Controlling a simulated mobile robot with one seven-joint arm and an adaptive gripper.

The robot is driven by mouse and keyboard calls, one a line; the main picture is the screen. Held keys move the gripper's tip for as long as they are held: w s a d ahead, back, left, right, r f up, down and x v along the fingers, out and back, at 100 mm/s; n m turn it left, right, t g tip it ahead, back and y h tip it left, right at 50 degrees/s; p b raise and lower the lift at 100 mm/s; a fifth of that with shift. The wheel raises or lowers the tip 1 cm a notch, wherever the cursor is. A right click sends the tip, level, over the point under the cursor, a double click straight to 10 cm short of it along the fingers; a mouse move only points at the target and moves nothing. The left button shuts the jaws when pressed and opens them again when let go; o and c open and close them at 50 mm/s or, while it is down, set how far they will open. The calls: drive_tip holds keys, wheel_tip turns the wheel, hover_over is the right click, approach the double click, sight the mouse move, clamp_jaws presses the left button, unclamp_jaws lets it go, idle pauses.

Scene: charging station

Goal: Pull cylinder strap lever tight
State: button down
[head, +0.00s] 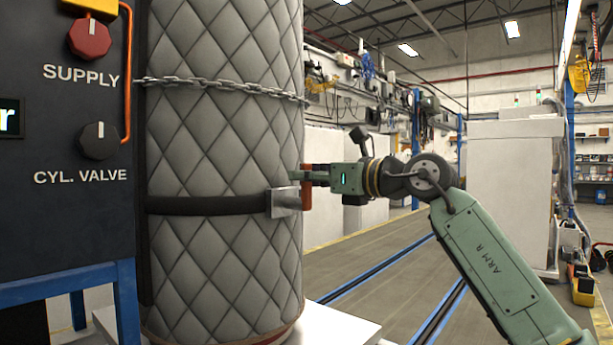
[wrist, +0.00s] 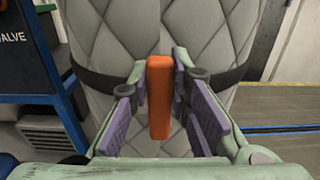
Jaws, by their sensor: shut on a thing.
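The grey quilted cylinder (head: 220,130) stands upright left of centre in the head view. A black strap (head: 205,206) runs around it, with a metal buckle (head: 284,201) at its right side. The orange strap lever (head: 307,187) stands upright beside the buckle. In the wrist view the lever (wrist: 160,98) is in the middle, in front of the quilted cover and strap. My gripper (head: 305,176) reaches in from the right and is shut on the lever. In the wrist view its purple-padded fingers (wrist: 160,85) lie on both sides of the lever.
A chain (head: 220,86) loops around the cylinder above the strap. A dark panel (head: 68,150) with SUPPLY (head: 89,37) and CYL. VALVE (head: 99,141) knobs stands at the left on a blue frame (head: 70,287). Open floor (head: 390,265) lies right of the cylinder.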

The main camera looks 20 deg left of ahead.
drive_tip(key=shift+w, duration=0.1)
idle(0.4)
drive_tip(key=w+d+f+m+p, duration=0.1)
drive_tip(key=w+f+m+p, duration=0.1)
drive_tip(key=m, duration=0.7)
drive_tip(key=w+d+f+m+p, duration=0.1)
drive_tip(key=w+f+m+p, duration=0.2)
drive_tip(key=m, duration=0.6)
drive_tip(key=shift+f+p, duration=0.35)
drive_tip(key=shift+p, duration=0.45)
drive_tip(key=shift+w, duration=0.1)
drive_tip(key=c, duration=1.5)
unclamp_jaws()
